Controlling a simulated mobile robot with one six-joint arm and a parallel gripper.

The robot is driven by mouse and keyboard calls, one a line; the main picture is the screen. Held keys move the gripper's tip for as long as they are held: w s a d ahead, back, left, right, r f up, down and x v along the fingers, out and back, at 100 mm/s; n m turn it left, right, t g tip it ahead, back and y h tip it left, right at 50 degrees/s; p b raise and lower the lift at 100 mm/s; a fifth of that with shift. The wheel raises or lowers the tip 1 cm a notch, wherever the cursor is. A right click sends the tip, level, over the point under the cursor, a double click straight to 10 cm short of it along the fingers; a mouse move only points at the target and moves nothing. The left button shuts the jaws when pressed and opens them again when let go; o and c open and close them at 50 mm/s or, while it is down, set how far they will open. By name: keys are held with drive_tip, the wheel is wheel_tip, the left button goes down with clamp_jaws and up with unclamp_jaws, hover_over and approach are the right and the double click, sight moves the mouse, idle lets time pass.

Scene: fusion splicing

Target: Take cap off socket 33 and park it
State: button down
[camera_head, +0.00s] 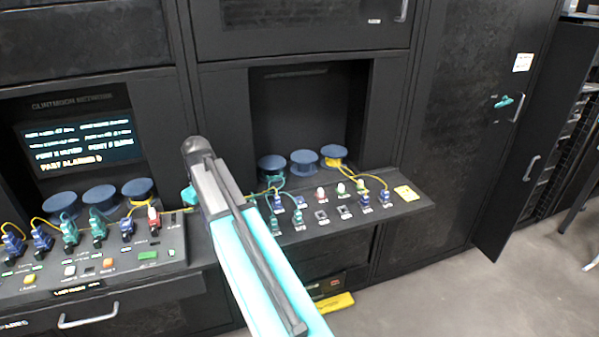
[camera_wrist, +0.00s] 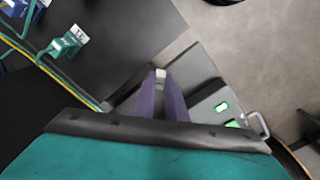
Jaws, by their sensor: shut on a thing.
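My gripper (camera_wrist: 160,82) is shut in the wrist view. A small whitish piece, apparently the cap (camera_wrist: 160,73), shows between its fingertips; most of it is hidden. In the head view my arm crosses the middle and its fingers cannot be made out. The sloped socket panel (camera_head: 405,208) on the right carries several small sockets, including bare dark ones (camera_head: 321,215). A red-and-white cap (camera_head: 320,193) and a green-and-white cap (camera_head: 341,189) stand in its back row. The socket numbers are too small to read.
Blue and teal plugs with yellow and teal cables sit beside the caps; a teal plug (camera_wrist: 63,44) shows in the wrist view. A yellow label (camera_head: 406,193) marks the panel's right end. The left console (camera_head: 175,255) holds more plugs and buttons. Blue round spools (camera_head: 304,163) stand behind.

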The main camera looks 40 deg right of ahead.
drive_tip(key=s+d+r+m+p, duration=0.1)
drive_tip(key=d+r+m+p, duration=0.1)
drive_tip(key=d, duration=1.4)
drive_tip(key=s+d+r+m+p, duration=0.1)
drive_tip(key=d+m+p, duration=0.3)
drive_tip(key=d, duration=1.3)
drive_tip(key=shift+s+r+m+p, duration=0.4)
drive_tip(key=shift+r+m, duration=0.05)
drive_tip(key=shift+m, duration=0.75)
drive_tip(key=shift+s, duration=0.15)
drive_tip(key=shift+s, duration=5.45)
drive_tip(key=shift+f+b, duration=1.5)
drive_tip(key=shift+f, duration=1.65)
drive_tip(key=shift+p, duration=0.4)
drive_tip(key=shift+f, duration=0.55)
